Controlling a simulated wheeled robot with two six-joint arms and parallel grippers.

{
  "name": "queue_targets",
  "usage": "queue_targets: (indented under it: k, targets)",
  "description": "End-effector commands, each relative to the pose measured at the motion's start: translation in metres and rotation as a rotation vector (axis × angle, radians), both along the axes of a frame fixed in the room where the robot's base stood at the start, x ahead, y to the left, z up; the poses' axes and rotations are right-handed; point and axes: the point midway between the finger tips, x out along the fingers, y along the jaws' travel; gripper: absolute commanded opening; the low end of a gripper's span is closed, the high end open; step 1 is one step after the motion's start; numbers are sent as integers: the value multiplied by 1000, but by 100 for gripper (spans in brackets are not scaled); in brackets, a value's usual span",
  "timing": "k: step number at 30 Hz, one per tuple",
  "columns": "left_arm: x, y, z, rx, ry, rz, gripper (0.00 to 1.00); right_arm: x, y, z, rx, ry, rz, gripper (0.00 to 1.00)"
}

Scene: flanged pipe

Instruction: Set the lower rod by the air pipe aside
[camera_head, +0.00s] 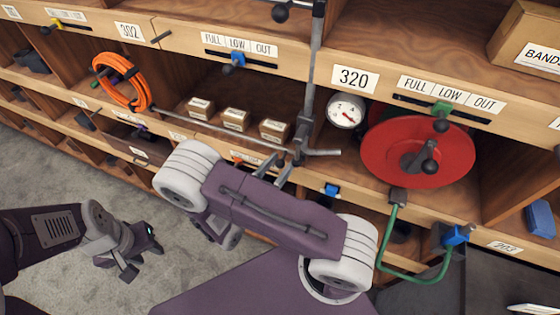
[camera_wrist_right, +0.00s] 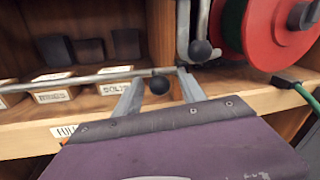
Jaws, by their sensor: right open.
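The lower rod (camera_head: 225,133) is a thin grey bar lying level along the shelf front, left of the upright grey pipe (camera_head: 314,75).
Small labelled boxes (camera_head: 235,119) stand behind the rod. A red reel (camera_head: 418,150), a gauge (camera_head: 346,110) and a green bent handle (camera_head: 416,277) are to the right. An orange cable coil (camera_head: 148,95) hangs left. Grey floor (camera_head: 60,180) is free at the lower left.

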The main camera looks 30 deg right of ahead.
Motion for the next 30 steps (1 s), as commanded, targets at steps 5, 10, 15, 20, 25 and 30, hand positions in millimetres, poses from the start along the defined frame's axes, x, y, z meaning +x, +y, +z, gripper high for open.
queue_targets:
  k: [5, 10, 15, 20, 25, 30]
  targets:
    - [0, 0, 0, 0, 0, 0, 36, 0, 0, 0, 0, 0, 0, 48]
    - [0, 0, 0, 0, 0, 0, 36, 0, 0, 0, 0, 0, 0, 1]
    - [0, 0, 0, 0, 0, 0, 36, 0, 0, 0, 0, -1, 0, 0]
    - [0, 0, 0, 0, 0, 0, 36, 0, 0, 0, 0, -1, -1, 0]
    - [0, 0, 0, 0, 0, 0, 36, 0, 0, 0, 0, -1, -1, 0]
    - [0, 0, 0, 0, 0, 0, 36, 0, 0, 0, 0, -1, -1, 0]
